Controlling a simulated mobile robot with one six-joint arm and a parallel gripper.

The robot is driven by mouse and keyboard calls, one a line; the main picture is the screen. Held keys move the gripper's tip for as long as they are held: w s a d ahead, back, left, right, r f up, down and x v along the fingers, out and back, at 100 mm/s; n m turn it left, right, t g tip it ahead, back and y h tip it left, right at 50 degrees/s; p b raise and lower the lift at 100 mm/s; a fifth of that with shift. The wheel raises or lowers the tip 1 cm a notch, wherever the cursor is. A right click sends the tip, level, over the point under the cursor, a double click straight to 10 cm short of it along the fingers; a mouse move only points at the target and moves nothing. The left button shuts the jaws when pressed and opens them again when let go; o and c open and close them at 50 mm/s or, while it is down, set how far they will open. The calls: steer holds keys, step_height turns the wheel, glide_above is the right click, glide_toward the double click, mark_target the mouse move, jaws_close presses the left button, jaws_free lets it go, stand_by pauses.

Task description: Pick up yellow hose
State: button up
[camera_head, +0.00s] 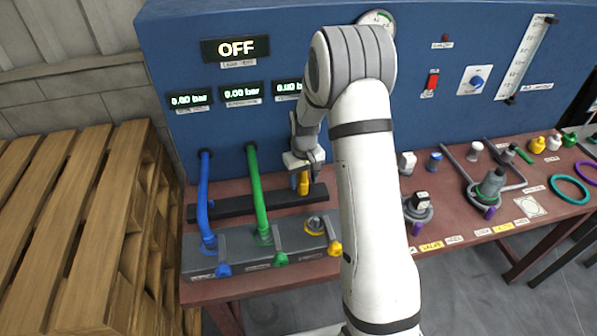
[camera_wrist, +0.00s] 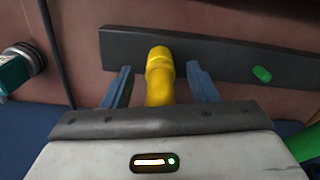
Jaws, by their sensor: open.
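The yellow hose (camera_head: 303,183) shows as a short yellow end just below my gripper (camera_head: 305,172) in the head view, in front of the blue panel. In the wrist view the yellow hose (camera_wrist: 160,75) stands between the two fingers of my gripper (camera_wrist: 160,84). The fingers are apart, with a gap visible on each side of the hose. The hose's tip lies over the black bar (camera_wrist: 225,55). The rest of the hose is hidden behind my gripper body.
A blue hose (camera_head: 203,200) and a green hose (camera_head: 258,195) run from the panel to a grey manifold (camera_head: 240,262) left of my gripper. A yellow valve handle (camera_head: 334,248) sits at the manifold's right end. Wooden pallets (camera_head: 95,200) stand at the left.

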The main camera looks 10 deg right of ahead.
steer(key=c, duration=1.1)
steer(key=shift+r, duration=0.1)
step_height(320, 180, up, 10)
steer(key=shift+f+b, duration=0.1)
steer(key=shift+b, duration=0.7)
steer(key=shift+s, duration=0.1)
